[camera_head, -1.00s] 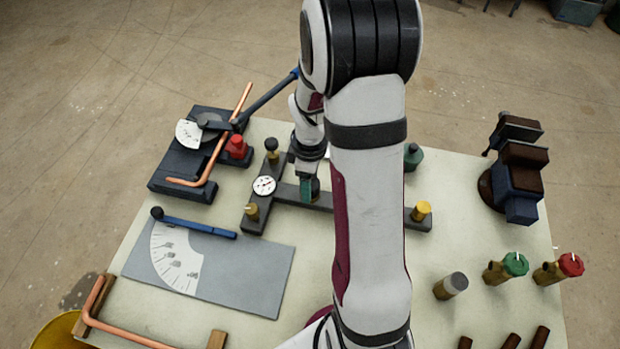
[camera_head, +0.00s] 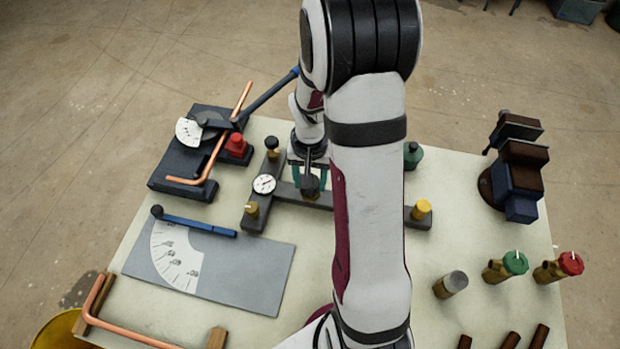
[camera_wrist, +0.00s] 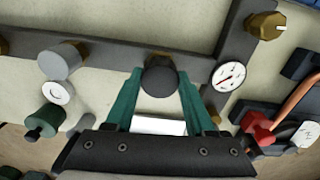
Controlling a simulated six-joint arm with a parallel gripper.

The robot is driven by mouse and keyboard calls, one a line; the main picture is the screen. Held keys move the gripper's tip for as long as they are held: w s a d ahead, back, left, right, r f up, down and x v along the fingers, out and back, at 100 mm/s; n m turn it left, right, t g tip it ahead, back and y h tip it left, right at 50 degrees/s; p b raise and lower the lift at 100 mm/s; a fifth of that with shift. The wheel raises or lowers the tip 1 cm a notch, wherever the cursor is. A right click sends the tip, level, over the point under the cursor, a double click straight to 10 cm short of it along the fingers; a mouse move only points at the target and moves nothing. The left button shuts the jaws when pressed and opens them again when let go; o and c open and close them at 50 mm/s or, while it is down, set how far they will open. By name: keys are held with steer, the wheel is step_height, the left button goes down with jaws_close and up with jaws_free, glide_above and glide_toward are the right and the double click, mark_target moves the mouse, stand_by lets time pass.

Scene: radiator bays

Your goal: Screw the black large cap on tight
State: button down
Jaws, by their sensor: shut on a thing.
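In the wrist view my gripper (camera_wrist: 160,80) is shut on the cap. The cap's underside and its thread are hidden, so I cannot tell how tightly it sits.
A white dial gauge (camera_head: 264,184), a brass fitting (camera_head: 251,209) and a black knob (camera_head: 271,144) stand on the manifold's left part. A yellow cap (camera_head: 421,207) is at its right end. A tube bender (camera_head: 184,168) is left.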

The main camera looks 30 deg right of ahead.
steer(key=m, duration=1.4)
steer(key=shift+c, duration=2.2)
jaws_free()
